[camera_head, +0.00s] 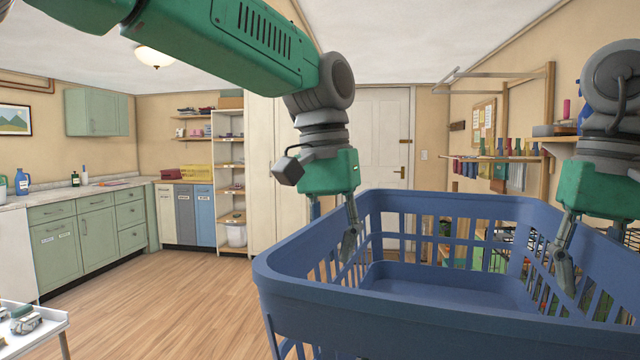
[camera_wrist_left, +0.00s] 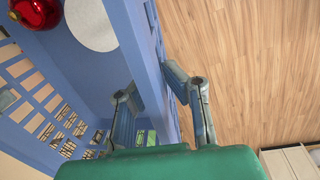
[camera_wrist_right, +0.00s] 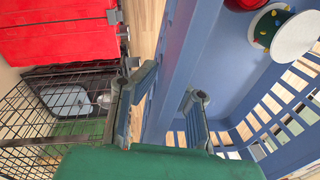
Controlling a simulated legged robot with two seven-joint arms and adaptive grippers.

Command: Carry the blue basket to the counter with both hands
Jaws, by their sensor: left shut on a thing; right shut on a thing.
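The blue basket (camera_head: 390,315) fills the lower right of the head view, upright, with slotted walls. My left gripper (camera_head: 333,225) is shut on its left rim, one finger inside and one outside; the left wrist view shows the rim (camera_wrist_left: 143,50) between the fingers. My right gripper (camera_head: 590,250) is shut on the right rim, which shows between its fingers in the right wrist view (camera_wrist_right: 182,60). Inside the basket are a red round thing (camera_wrist_left: 36,12) and a white-ended spool-like thing (camera_wrist_right: 290,38). The counter (camera_head: 125,184) runs along the left wall above green cabinets.
Wooden floor (camera_head: 165,300) is open left of the basket. A small white table (camera_head: 45,325) with a toy on it stands at lower left. A red box (camera_wrist_right: 60,35) and a black wire crate (camera_wrist_right: 50,120) are beside the basket's right side. Bottles stand on the counter.

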